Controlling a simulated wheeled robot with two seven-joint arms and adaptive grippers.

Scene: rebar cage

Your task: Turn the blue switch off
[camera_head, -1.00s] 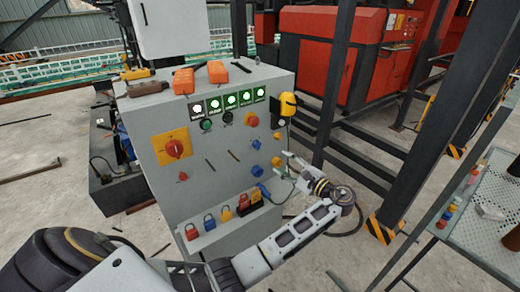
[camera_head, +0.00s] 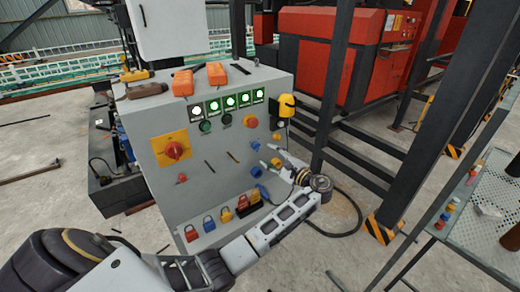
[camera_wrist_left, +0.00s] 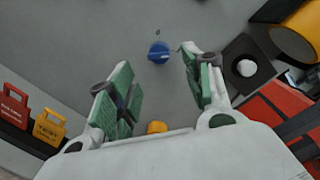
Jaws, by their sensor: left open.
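The grey control cabinet (camera_head: 215,185) carries two blue knobs on its front, an upper one (camera_head: 255,145) and a lower one (camera_head: 257,171). My left gripper (camera_head: 270,155) is at the right part of this front, beside the blue knobs. In the left wrist view one round blue switch (camera_wrist_left: 159,52) with a pale pointer mark shows ahead, between the two green-padded fingers. The fingers are open and apart, with nothing held. I cannot tell from the views whether the fingertips touch the panel. My right gripper is not in view.
A yellow knob (camera_head: 277,136), a red-on-yellow rotary switch (camera_head: 172,150) and lit green buttons share the panel. A yellow-black device (camera_head: 286,105) juts out at the right edge. Dark steel posts (camera_head: 335,75) stand to the right.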

